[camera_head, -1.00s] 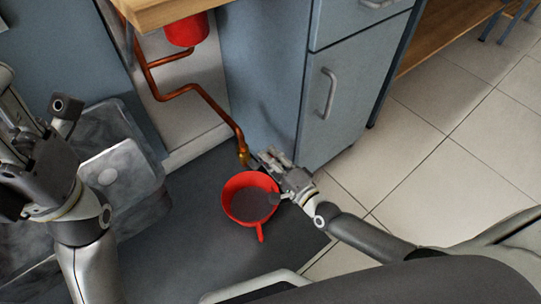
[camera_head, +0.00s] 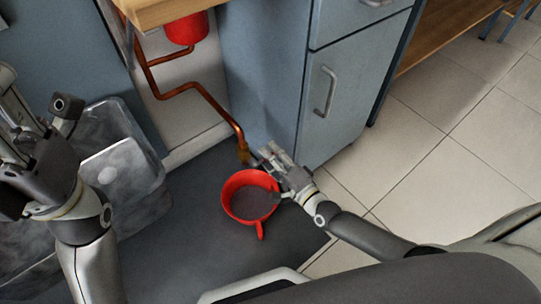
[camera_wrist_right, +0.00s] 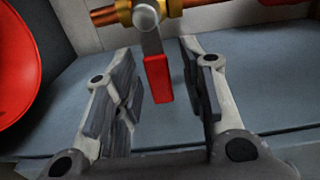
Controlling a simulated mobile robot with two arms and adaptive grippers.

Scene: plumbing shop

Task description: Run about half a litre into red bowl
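The red bowl (camera_head: 228,201), with a short handle toward me, stands upright over the dark grey surface; its inside looks grey, and I cannot tell whether it holds water. Its red side also shows at the left in the right wrist view (camera_wrist_right: 18,70). A brass valve (camera_wrist_right: 124,12) on the copper pipe carries a red lever (camera_wrist_right: 157,78) hanging down. My right gripper (camera_head: 268,154) is beside the pipe's lower end, behind and right of the bowl. Its fingers (camera_wrist_right: 166,95) are apart, with the lever between them. My left gripper (camera_head: 28,125) is at the far left; its fingertips are unclear.
The copper pipe (camera_head: 201,91) runs down from near a red container (camera_head: 187,30) under a wooden top (camera_head: 168,10). A blue-grey cabinet (camera_head: 337,125) stands right behind my right gripper. A translucent bin (camera_head: 112,157) is at the left. Tiled floor (camera_head: 440,160) is clear at the right.

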